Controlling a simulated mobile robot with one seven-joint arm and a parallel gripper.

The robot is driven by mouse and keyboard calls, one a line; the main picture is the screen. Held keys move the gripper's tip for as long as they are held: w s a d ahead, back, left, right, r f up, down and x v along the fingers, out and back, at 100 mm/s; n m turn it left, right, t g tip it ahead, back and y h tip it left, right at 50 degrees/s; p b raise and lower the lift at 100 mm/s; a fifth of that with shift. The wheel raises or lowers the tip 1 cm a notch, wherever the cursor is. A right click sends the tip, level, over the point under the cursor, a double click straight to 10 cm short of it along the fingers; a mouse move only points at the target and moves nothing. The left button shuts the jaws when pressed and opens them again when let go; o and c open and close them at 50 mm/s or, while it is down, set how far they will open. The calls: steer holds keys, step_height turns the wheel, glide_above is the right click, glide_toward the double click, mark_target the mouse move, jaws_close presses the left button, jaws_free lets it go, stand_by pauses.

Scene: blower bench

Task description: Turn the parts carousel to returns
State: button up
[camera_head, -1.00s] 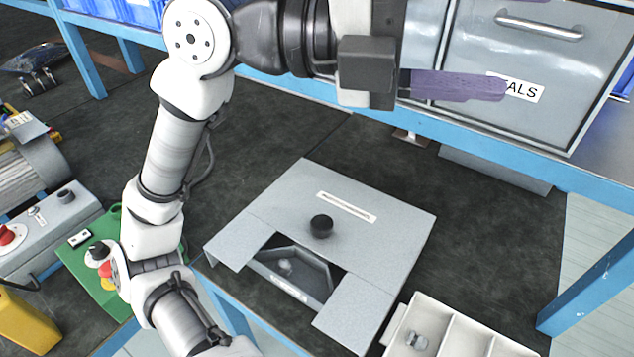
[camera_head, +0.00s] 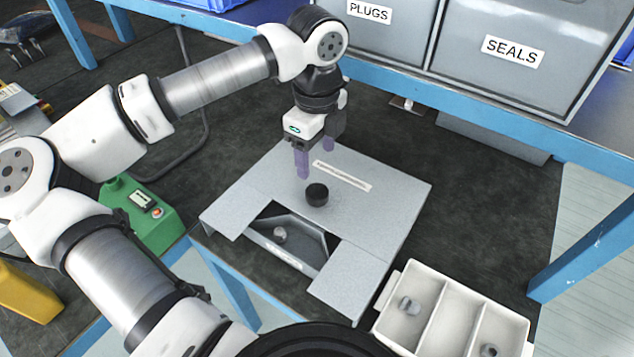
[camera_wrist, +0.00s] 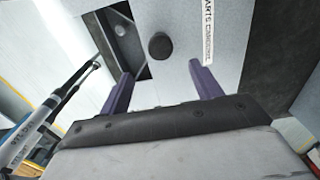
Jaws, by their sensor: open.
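The parts carousel (camera_head: 370,215) is a grey box with a square top, a label strip and a cut-out at its front. A black knob (camera_head: 317,194) stands on the top; it also shows in the wrist view (camera_wrist: 160,46). Through the cut-out a tray (camera_head: 287,256) with a small light part in it shows; its label is too small to read. My gripper (camera_head: 315,172), with purple fingers, is open and empty above the top, just behind the knob. In the wrist view the fingers are spread apart, with the knob beyond them, between their lines.
A white divided bin (camera_head: 441,308) with small parts stands at the front right. Grey drawers marked PLUGS (camera_head: 385,35) and SEALS (camera_head: 512,65) are at the back. A green control box (camera_head: 150,222) is at the left. Dark mat is bare right of the carousel.

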mark_target(317, 190)
step_height(317, 190, down, 10)
steer(key=shift+d+r+p, duration=0.1)
steer(key=shift+r+p, duration=0.05)
steer(key=shift+p, duration=0.7)
steer(key=shift+c, duration=0.2)
steer(key=c, duration=1.3)
